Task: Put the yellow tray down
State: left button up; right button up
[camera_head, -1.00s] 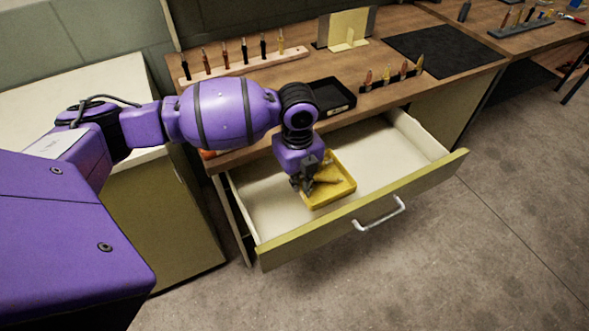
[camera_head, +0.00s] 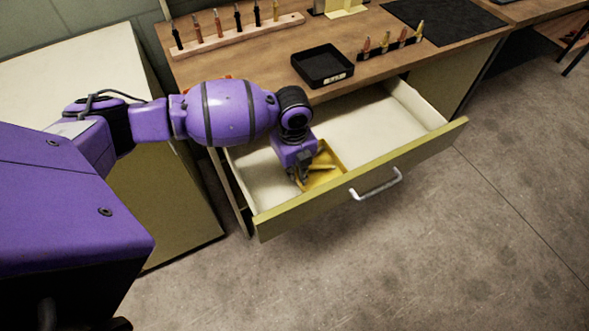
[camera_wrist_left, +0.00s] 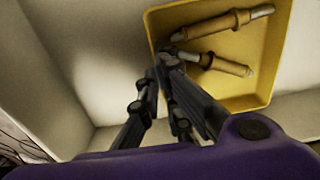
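The yellow tray (camera_head: 335,154) is inside the open drawer, left of its middle. Two tan-handled tools (camera_wrist_left: 218,24) lie in it in the left wrist view. My left gripper (camera_head: 301,177) reaches down into the drawer at the tray's left side. In the left wrist view its fingers (camera_wrist_left: 158,72) come together at the tray's left wall (camera_wrist_left: 152,32), one on each side, and appear shut on it. The tray is low in the drawer; I cannot tell whether it touches the drawer floor (camera_head: 262,178). My right gripper is in neither view.
The drawer front (camera_head: 430,149) with its metal handle (camera_head: 376,188) closes off the near side. Pale drawer floor is free right of the tray. On the workbench (camera_head: 268,60) above stand a black tray (camera_head: 322,66) and racks of tools (camera_head: 240,35).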

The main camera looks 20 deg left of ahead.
pick_arm(q)
jog(key=o, duration=0.3)
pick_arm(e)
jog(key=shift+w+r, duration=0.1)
pick_arm(q)
notch_tip(320, 180, up, 12)
jog(key=shift+s+r+p, duration=0.1)
jog(key=shift+r+p, duration=0.15)
jog(key=shift+p, duration=0.25)
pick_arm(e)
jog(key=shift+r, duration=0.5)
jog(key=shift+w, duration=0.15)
